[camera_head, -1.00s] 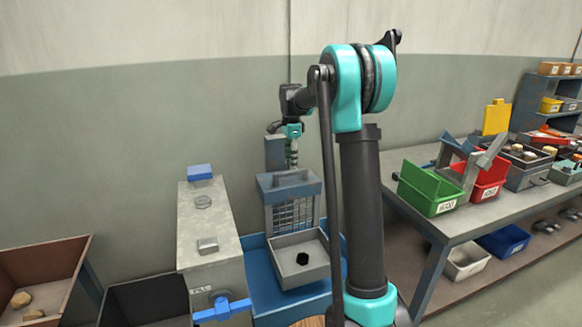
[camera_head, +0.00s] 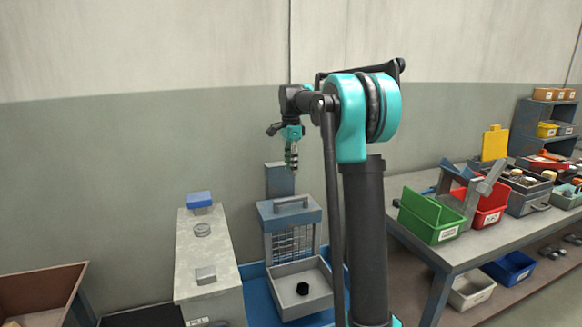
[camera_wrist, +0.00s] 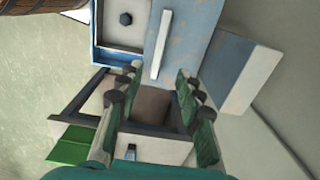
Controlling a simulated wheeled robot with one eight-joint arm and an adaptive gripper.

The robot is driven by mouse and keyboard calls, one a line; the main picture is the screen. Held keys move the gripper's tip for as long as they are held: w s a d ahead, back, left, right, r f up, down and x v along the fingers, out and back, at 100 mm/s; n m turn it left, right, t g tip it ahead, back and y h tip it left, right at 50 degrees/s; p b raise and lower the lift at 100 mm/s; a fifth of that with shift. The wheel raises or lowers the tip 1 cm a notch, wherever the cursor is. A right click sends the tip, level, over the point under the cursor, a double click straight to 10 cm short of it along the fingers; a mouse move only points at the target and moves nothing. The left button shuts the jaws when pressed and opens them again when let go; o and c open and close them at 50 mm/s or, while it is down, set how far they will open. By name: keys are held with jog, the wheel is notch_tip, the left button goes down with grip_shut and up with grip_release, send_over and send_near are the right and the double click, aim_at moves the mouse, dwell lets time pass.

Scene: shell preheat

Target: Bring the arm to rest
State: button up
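My gripper (camera_head: 291,163) hangs fingers down in the head view, in the air above the blue-grey unit with a grille (camera_head: 290,228) and top handle. In the wrist view my gripper (camera_wrist: 160,73) has its two fingers apart, with nothing visibly held between them. The unit's handle (camera_wrist: 161,45) shows beyond the fingertips there. A pale tray (camera_head: 316,270) in front of the unit holds a dark hexagonal piece (camera_head: 302,288), also seen in the wrist view (camera_wrist: 125,18). My arm is folded at the elbow and touches nothing that I can see.
A pale metal cabinet (camera_head: 208,260) with a blue block (camera_head: 199,200) on top stands left of the unit. A rust-brown bin (camera_head: 40,285) is at the far left. A workbench (camera_head: 470,248) with green (camera_head: 432,218) and red bins (camera_head: 489,205) is at right.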

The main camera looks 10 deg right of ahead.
dwell(0.4)
jog(key=s+d+f+n+t, duration=0.1)
jog(key=s+f+n, duration=0.4)
jog(key=s+f, duration=0.3)
jog(key=s+d+f+n+t, duration=0.1)
jog(key=s+f+n, duration=0.4)
jog(key=s, duration=1.1)
jog(key=s+d+f+n+t, duration=0.2)
jog(key=s+f+n, duration=0.3)
jog(key=s+f, duration=0.6)
jog(key=shift+s+d+n, duration=0.15)
jog(key=shift+s+n, duration=0.25)
jog(key=shift+s, duration=0.7)
